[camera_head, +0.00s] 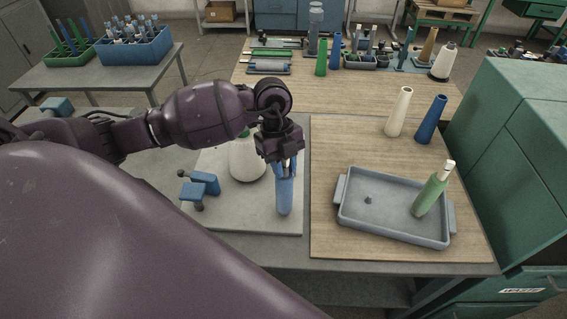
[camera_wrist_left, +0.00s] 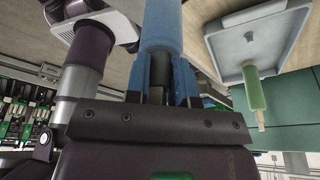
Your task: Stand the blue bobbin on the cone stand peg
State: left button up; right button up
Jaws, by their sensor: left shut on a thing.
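My left gripper (camera_head: 285,168) is shut on the blue bobbin (camera_head: 284,195), which hangs upright below the fingers over the right part of a pale board. The bobbin also shows between the fingers in the left wrist view (camera_wrist_left: 162,25). I cannot tell whether its lower end touches the board. To the right, a grey tray (camera_head: 395,231) holds a green bobbin (camera_head: 430,195) with a white top, and a small dark knob (camera_head: 368,200) rises from its floor. I cannot tell whether this knob is the stand's peg. My right gripper is not in view.
A white cone (camera_head: 246,160) stands just left of my gripper, with a blue clamp-like part (camera_head: 200,187) in front. A cream cone (camera_head: 399,112) and a dark blue cone (camera_head: 431,120) stand behind the tray. The wooden top between board and tray is clear.

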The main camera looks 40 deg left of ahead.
pick_arm(q)
jog(key=shift+f, duration=0.2)
dwell(0.6)
jog(key=shift+f, duration=0.3)
dwell(0.6)
dwell(0.6)
jog(key=o, duration=1.5)
jog(key=shift+o, duration=0.2)
